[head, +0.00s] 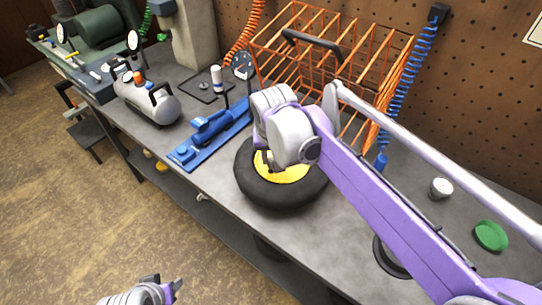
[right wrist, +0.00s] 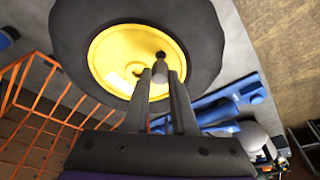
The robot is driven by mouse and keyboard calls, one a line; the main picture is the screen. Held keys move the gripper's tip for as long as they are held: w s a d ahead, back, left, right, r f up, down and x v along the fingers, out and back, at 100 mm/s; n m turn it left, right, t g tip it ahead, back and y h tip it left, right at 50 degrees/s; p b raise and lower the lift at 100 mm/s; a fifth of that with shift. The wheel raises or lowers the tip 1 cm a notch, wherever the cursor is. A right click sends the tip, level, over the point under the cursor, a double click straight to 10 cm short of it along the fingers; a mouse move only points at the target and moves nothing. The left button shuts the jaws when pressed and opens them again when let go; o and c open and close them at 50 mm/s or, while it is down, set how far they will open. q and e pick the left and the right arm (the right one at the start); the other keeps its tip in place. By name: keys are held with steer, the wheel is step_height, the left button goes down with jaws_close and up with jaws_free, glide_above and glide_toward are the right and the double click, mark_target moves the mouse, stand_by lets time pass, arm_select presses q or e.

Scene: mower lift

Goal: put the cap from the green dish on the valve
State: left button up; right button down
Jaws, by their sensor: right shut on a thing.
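A black tire with a yellow rim (head: 294,175) lies on the bench; it also fills the upper right wrist view (right wrist: 110,60). My right gripper (head: 267,163) is over the rim. In the right wrist view its fingers (right wrist: 160,76) are shut on a small grey cap (right wrist: 159,69). The dark valve (right wrist: 160,55) shows at the cap's far end, in line with it; I cannot tell whether they touch. The green dish (head: 490,236) lies at the right and looks empty. My left gripper (head: 170,288) is at the bottom edge, away from the bench; its opening is unclear.
An orange wire basket (head: 345,55) stands behind the tire. A blue tool (head: 210,130) lies to its left, with a grey tank (head: 147,100) beyond. A small white-topped cup (head: 441,188) stands near the dish. A blue coiled hose (head: 408,80) hangs beside the basket.

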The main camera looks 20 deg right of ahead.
steer(key=shift+f+b, duration=0.5)
steer(key=shift+f, duration=0.75)
stand_by(1.0)
steer(key=shift+c, duration=1.6)
jaws_free()
steer(key=shift+r, duration=0.15)
steer(key=shift+r+p, duration=2.8)
steer(key=shift+r, duration=0.85)
